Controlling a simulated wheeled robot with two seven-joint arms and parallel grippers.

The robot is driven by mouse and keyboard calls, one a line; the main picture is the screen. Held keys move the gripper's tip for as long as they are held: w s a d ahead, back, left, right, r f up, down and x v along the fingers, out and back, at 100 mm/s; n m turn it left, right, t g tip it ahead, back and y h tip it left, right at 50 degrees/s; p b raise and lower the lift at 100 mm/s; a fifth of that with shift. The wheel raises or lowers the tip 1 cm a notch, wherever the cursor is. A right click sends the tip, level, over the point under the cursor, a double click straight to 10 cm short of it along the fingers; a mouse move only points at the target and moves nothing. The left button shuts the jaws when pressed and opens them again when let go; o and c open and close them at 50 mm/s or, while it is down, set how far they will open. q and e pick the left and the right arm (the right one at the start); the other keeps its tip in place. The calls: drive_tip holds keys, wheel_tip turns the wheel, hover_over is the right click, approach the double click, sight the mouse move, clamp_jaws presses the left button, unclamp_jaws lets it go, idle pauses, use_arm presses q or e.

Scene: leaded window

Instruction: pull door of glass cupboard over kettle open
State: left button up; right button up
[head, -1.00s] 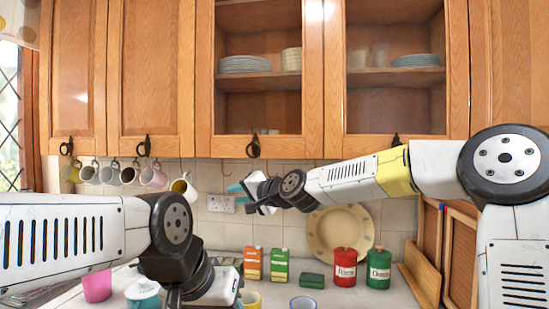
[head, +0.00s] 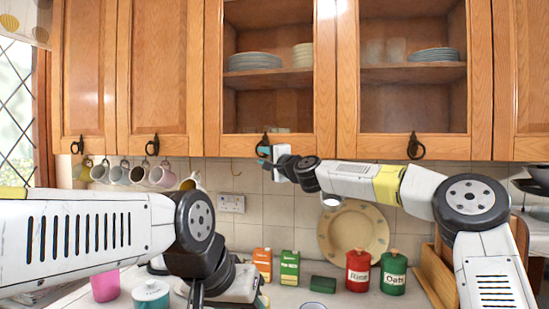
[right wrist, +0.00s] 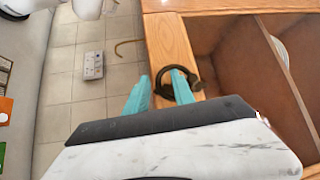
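The left glass cupboard door (head: 323,90) has a wooden frame and looks shut. Its dark ring handle (head: 264,140) hangs at the bottom edge. My right gripper (head: 268,151) is at this handle. In the right wrist view, its two teal fingers (right wrist: 166,90) are apart, with the ring handle (right wrist: 179,72) between them. I cannot tell whether they touch it. My left gripper (head: 200,292) is low over the counter, and its fingertips are cut off or hidden. I cannot make out a kettle; my left arm covers part of the counter.
A second glass door (head: 480,90) with its own ring handle is to the right. Mugs (head: 119,174) hang below the wooden doors. A plate (head: 352,230), a red tin (head: 358,272) and a green tin (head: 392,273) stand on the counter. A socket (head: 231,204) is on the tiles.

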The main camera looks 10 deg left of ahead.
drive_tip(key=shift+w+a, duration=0.15)
drive_tip(key=shift+c, duration=0.2)
clamp_jaws()
idle(1.2)
